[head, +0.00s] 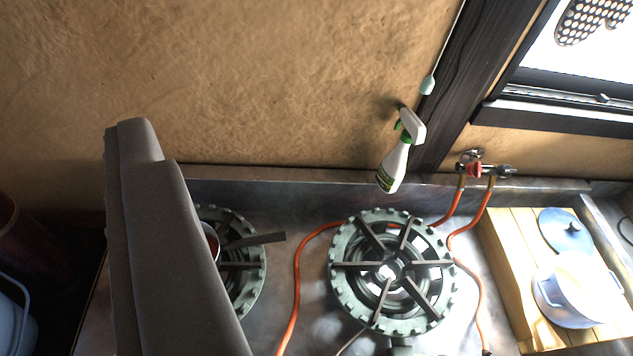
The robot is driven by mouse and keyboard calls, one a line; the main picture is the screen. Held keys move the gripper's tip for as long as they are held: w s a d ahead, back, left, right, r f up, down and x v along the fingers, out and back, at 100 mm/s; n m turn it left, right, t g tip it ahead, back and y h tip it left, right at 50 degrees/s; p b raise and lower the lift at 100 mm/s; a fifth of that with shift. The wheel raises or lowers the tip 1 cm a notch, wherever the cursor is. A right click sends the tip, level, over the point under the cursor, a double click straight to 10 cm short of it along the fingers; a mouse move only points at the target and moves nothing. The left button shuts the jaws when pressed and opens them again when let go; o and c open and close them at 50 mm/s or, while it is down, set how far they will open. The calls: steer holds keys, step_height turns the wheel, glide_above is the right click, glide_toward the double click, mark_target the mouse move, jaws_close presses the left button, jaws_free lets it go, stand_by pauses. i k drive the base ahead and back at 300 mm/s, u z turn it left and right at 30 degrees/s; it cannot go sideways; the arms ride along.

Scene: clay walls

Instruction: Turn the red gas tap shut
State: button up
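The red gas tap (474,169) is small and sits on a pipe fitting low on the clay wall, right of centre. Two orange hoses run down from the fitting. At this size I cannot tell which way the tap's handle points. A large grey part of my gripper (140,140) fills the left of the view, far to the left of the tap and apart from it. Its fingertips do not show clearly, so I cannot tell whether it is open or shut.
A white and green spray bottle (396,160) is by the wall left of the tap. A green burner (390,272) lies below; another burner (250,275) with a pan is partly hidden by my gripper. A blue-white pot (575,295) stands on a wooden board (505,255) at right.

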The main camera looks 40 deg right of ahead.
mark_target(472, 169)
steer(key=z, duration=1.6)
